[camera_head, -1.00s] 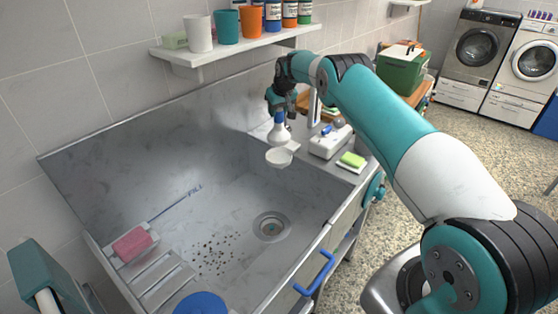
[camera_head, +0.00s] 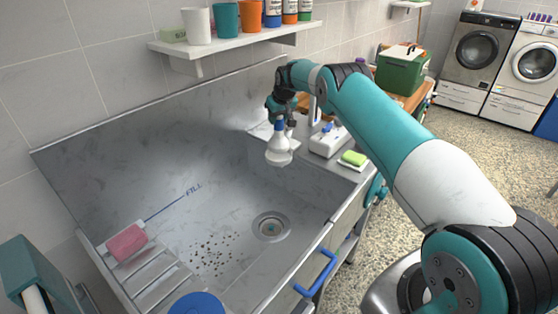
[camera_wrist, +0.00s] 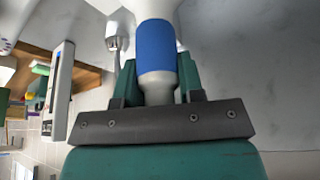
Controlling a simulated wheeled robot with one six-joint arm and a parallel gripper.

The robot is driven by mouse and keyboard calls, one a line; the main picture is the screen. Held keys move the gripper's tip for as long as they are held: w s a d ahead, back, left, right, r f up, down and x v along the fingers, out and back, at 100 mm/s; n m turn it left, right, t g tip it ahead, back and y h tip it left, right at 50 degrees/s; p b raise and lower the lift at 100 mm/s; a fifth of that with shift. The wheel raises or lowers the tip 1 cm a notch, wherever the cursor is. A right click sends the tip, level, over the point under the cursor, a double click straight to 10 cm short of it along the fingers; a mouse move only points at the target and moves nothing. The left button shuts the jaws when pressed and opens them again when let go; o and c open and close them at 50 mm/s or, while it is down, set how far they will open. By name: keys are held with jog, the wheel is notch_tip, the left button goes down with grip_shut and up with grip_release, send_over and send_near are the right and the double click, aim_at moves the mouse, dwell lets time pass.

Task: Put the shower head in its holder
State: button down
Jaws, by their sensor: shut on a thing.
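The shower head (camera_head: 278,152) is white with a blue band around its grip. It hangs nose-down from my gripper (camera_head: 282,110) over the back right part of the steel sink. I cannot pick out the holder with certainty. A chrome fitting (camera_wrist: 117,38) shows left of the grip in the wrist view; my arm partly hides the area behind it in the head view.
The sink (camera_head: 200,205) has a drain (camera_head: 271,227) and dark specks. A white box (camera_head: 330,140) and a green sponge (camera_head: 354,158) are on the right ledge. A pink sponge (camera_head: 127,241) lies at the left. A shelf (camera_head: 236,40) with cups hangs above.

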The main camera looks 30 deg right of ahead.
aim_at(278, 127)
jog(key=shift+f, duration=0.35)
jog(key=shift+f+b, duration=0.95)
jog(key=shift+f, duration=0.15)
jog(key=shift+f+b, duration=0.35)
jog(key=shift+b, duration=0.25)
jog(key=shift+f+b, duration=0.3)
jog(key=shift+b, duration=0.2)
dwell(0.4)
jog(key=c, duration=0.7)
grip_release()
jog(key=shift+o, duration=0.2)
